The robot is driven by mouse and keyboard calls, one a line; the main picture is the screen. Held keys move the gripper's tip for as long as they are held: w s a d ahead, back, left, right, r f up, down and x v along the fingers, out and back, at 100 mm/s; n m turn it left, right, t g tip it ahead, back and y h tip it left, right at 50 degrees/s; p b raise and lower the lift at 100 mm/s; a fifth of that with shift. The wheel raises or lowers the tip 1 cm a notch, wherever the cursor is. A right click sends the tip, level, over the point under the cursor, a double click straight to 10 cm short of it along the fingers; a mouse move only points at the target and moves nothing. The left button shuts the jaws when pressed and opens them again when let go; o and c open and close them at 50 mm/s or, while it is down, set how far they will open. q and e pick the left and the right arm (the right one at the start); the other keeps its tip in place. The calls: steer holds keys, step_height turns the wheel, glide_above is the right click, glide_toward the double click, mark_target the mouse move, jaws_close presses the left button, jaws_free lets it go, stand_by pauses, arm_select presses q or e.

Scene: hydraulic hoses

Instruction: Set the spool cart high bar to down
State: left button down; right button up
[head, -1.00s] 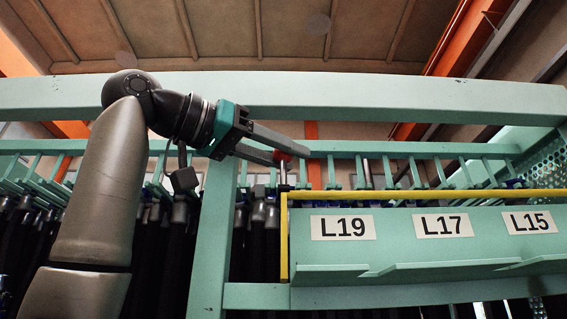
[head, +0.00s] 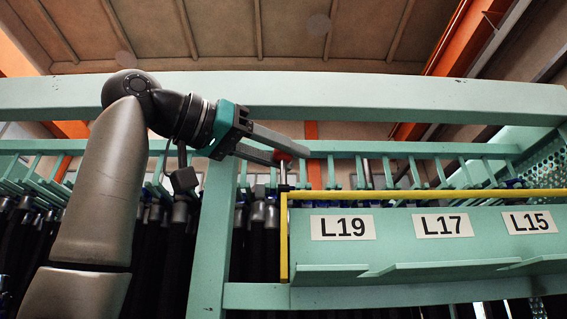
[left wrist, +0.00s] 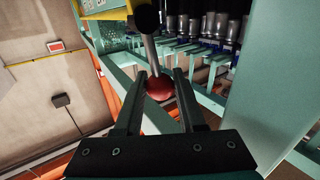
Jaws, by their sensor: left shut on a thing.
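The yellow bar (head: 420,194) runs level along the top of the green label panel in the head view, with a leg going down at its left end. A red ball knob (head: 284,155) on a thin grey rod stands just left of the bar's left end. My left gripper (head: 294,155) is shut on the red knob. In the left wrist view, the red knob (left wrist: 160,87) sits between the two dark fingers, with its grey rod running up to a dark round part. A yellow part (left wrist: 104,8) with lettering is at the top there. My right gripper is not in view.
The green label panel (head: 400,245) carries plates L19, L17 and L15. A thick green beam (head: 380,98) crosses above my left gripper, and a green post (head: 212,240) stands below it. Black hoses (head: 165,250) hang behind the frame.

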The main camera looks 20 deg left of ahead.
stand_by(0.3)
arm_select(q)
steer(key=shift+s+d+m+h+b, duration=0.25)
steer(key=shift+s+m+b, duration=0.25)
steer(key=shift+s+b, duration=0.25)
steer(key=s+d+f+m+g+h+b, duration=0.1)
steer(key=s+d+f+m+h+b, duration=0.1)
steer(key=s+f+m+h+b, duration=0.5)
steer(key=s+d+f+m+g+h+b, duration=0.1)
steer(key=s+d+f+m+h+b, duration=0.15)
steer(key=s+m+b, duration=0.5)
steer(key=s+f+m+g+h, duration=0.2)
steer(key=f+m+g, duration=0.3)
steer(key=f+m, duration=0.3)
steer(key=shift+s+d+f+m+g, duration=0.2)
steer(key=shift+s+m+g, duration=0.25)
steer(key=shift+m, duration=0.8)
steer(key=shift+d+f, duration=0.15)
steer(key=shift+d, duration=0.05)
steer(key=c, duration=0.8)
jaws_free()
steer(key=shift+c, duration=0.2)
steer(key=shift+o, duration=0.4)
steer(key=shift+a, duration=0.15)
